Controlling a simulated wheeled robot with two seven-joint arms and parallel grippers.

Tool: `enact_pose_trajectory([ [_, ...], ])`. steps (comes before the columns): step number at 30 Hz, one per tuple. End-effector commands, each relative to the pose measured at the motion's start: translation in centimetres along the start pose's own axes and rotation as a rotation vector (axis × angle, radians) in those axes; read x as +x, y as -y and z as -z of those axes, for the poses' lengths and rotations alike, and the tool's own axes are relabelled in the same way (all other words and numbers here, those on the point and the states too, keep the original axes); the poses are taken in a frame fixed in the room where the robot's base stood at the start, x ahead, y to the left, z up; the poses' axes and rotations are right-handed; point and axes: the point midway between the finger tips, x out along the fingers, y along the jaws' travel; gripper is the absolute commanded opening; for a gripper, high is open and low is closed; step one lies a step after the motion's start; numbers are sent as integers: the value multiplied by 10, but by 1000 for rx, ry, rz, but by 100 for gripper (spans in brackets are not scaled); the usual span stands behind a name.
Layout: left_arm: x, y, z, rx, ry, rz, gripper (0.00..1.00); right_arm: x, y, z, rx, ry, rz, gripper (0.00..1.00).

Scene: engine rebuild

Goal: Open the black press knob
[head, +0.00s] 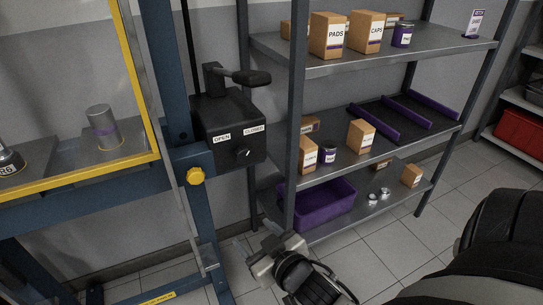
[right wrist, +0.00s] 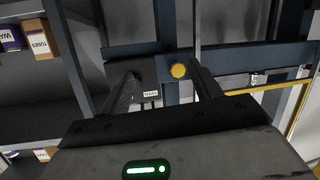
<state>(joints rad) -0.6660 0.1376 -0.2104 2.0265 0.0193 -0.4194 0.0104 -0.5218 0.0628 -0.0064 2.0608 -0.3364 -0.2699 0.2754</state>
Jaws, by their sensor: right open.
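The black press knob (head: 243,153) sits on the front of a black control box (head: 228,125), below labels OPEN and CLOSED. A small white mark shows on the knob. My right gripper (head: 254,238) is below the box and apart from the knob, with nothing seen between its fingers. In the right wrist view its two fingers (right wrist: 165,88) stand wide apart, with part of the box and a label (right wrist: 150,94) beyond them. I cannot make out the knob there. My left gripper is not in view.
A yellow knob (head: 195,176) sits on the blue press frame (head: 193,155) left of the box. A black-handled lever (head: 243,77) stands on the box. A shelf rack (head: 298,130) with cartons and a purple bin (head: 318,203) stands close on the right.

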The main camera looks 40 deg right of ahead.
Motion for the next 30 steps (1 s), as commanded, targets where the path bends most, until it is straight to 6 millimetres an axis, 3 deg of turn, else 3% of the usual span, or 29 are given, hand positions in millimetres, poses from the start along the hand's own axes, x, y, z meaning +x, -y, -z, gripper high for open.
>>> enact_pose_trajectory([
  [1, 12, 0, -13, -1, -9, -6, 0, 12, -22, 10, -2, -90, -71, 63],
  [3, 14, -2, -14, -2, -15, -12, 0, 14, -47, 33, -10, -181, -143, 63],
  [6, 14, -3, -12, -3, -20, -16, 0, 14, -66, 54, -19, -248, -197, 63],
  [11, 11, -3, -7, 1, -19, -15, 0, 29, -75, 66, -24, -260, -207, 63],
  [24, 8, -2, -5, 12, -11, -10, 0, 118, -93, 89, -24, -256, -206, 63],
  [30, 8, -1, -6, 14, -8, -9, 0, 148, -99, 95, -22, -255, -207, 63],
])
